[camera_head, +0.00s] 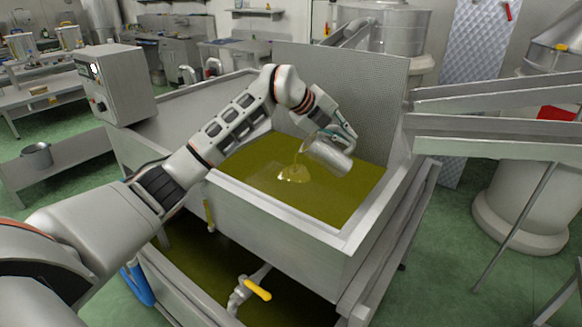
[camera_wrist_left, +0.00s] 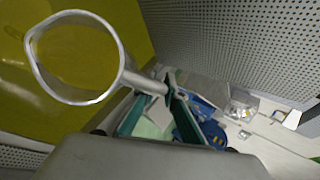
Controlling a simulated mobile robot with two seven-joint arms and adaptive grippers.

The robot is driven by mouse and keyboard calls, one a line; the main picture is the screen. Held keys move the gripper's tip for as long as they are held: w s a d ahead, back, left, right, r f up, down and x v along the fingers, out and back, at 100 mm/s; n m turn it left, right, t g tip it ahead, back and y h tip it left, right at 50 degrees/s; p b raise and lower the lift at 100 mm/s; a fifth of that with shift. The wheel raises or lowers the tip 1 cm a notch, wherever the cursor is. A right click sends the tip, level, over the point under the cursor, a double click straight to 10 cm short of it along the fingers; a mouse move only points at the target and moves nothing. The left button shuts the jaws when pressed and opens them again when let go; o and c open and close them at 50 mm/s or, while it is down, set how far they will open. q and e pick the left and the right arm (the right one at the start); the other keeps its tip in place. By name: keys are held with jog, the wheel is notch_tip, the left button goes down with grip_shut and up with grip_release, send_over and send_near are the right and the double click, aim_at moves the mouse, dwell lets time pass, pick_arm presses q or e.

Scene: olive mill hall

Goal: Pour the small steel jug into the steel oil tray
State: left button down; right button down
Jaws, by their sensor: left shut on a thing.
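The small steel jug (camera_head: 328,157) is tilted over the steel oil tray (camera_head: 275,222), its mouth toward the left. A thin golden stream falls from its lip and makes a pale ripple on the green-gold oil in the tray. My left gripper (camera_head: 342,132) is shut on the jug's handle at its upper right side. In the left wrist view the jug's round rim (camera_wrist_left: 121,66) stands at the upper left, and the handle runs into the teal fingers (camera_wrist_left: 165,105). How much liquid is in the jug cannot be told. My right gripper is not in view.
A perforated steel panel (camera_head: 345,85) rises behind the tray. Steel chutes (camera_head: 490,122) come in from the right. A control box (camera_head: 117,85) stands at the left. A yellow-handled valve (camera_head: 257,289) sits below the tray's front.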

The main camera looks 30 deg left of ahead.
pick_arm(q)
jog(key=shift+r, duration=0.3)
jog(key=shift+a+h, duration=0.1)
jog(key=shift+h, duration=0.2)
jog(key=shift+s+a+r+t, duration=0.1)
jog(key=shift+a+r+t, duration=0.1)
jog(key=shift+t, duration=0.1)
jog(key=shift+d, duration=0.1)
jog(key=shift+r, duration=0.15)
jog(key=shift+r+h, duration=0.15)
jog(key=shift+h, duration=0.15)
jog(key=shift+s+a+r+n, duration=0.1)
jog(key=shift+a+r+n, duration=0.15)
jog(key=shift+a+n, duration=0.05)
jog(key=shift+r+t+h, duration=0.1)
jog(key=shift+t+h, duration=0.2)
jog(key=shift+a, duration=0.15)
